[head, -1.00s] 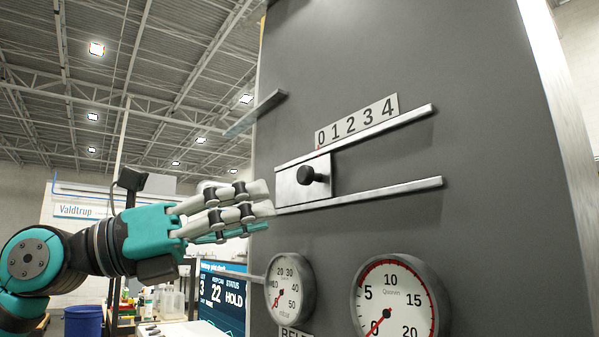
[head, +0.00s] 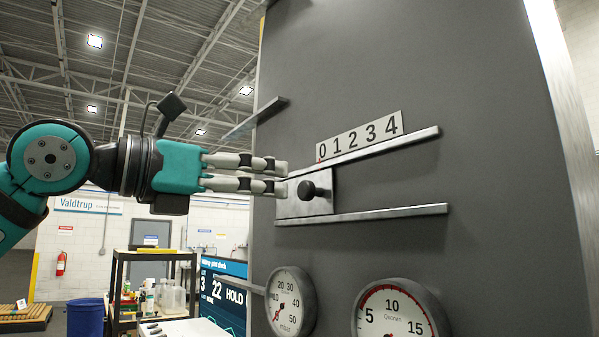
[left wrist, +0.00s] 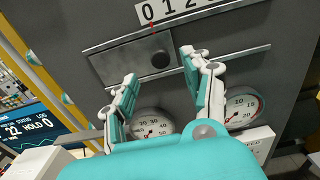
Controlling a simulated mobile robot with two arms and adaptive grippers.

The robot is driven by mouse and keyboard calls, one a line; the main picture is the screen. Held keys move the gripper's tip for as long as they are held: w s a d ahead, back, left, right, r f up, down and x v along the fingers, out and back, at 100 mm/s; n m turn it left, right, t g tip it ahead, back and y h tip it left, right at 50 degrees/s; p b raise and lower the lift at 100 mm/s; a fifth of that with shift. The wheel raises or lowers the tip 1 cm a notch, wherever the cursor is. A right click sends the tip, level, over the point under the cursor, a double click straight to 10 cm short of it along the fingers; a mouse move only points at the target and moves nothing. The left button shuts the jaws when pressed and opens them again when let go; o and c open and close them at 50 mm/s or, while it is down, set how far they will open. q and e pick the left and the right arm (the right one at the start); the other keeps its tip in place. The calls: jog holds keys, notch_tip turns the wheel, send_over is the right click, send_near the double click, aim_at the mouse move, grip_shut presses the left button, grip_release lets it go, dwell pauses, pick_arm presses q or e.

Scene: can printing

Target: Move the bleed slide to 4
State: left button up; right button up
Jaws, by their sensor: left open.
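The bleed slide (head: 297,199) is a metal plate with a black knob (head: 309,191), held between two metal rails on a dark grey panel. It sits at the left end of the rails. A scale (head: 360,137) numbered 0 to 4 is above, with a red mark (head: 320,160) by the 0. My left gripper (head: 284,177) is at the slide's left edge in the head view, left of the knob. In the left wrist view the plate (left wrist: 130,62) and knob (left wrist: 160,60) show beyond the fingers (left wrist: 168,85), which are apart and empty. My right gripper is not in view.
Two round gauges (head: 291,301) (head: 398,313) are on the panel below the rails. A metal ledge (head: 255,117) sticks out at the panel's left edge. A screen (head: 222,290) and a shelf rack stand to the left. The panel right of the knob is clear.

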aim_at(302, 188)
pick_arm(q)
jog(key=p+x, duration=0.2)
jog(key=x, duration=0.5)
jog(key=shift+a, duration=0.1)
grip_shut()
